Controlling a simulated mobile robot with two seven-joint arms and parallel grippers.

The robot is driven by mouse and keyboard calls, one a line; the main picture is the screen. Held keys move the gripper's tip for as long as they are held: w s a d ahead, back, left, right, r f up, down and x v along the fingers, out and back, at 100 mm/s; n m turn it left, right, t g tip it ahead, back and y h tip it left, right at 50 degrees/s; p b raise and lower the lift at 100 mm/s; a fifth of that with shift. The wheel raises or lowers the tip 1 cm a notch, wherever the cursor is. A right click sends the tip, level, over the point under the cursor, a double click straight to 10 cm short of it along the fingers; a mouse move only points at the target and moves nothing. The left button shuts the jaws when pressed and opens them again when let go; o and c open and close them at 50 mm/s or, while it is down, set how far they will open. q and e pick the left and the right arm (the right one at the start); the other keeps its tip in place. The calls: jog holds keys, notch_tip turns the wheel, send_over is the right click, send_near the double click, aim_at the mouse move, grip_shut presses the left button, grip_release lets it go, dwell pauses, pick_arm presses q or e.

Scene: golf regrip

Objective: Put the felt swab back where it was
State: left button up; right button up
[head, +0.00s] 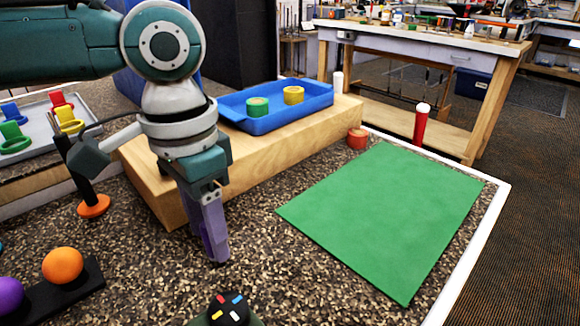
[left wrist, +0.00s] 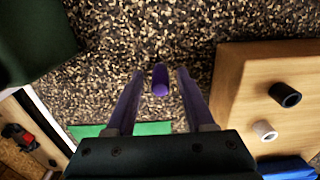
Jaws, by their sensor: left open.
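My left gripper (head: 217,258) is open and points down over the speckled counter, in front of the wooden block. In the left wrist view its two purple fingers (left wrist: 158,72) stand apart on either side of a purple cylinder (left wrist: 160,80). I cannot tell whether the fingers touch it. The cylinder does not show clearly in the head view, where the fingers cover that spot. Nothing is clearly recognisable as the felt swab; the purple cylinder may be it. A red cylinder with a white top (head: 421,125) stands behind the green mat. My right gripper is not in view.
The wooden block (head: 160,200) carries a blue tray (head: 300,113) with tape rolls; black (left wrist: 285,95) and white (left wrist: 265,130) tubes stand on it. A black dome with coloured marks (head: 230,309) and an orange ball (head: 62,265) are in front. The green mat (head: 385,215) is clear.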

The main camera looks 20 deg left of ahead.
pick_arm(q)
notch_tip(320, 180, up, 12)
jog(key=p, duration=0.2)
jog(key=shift+r, duration=0.15)
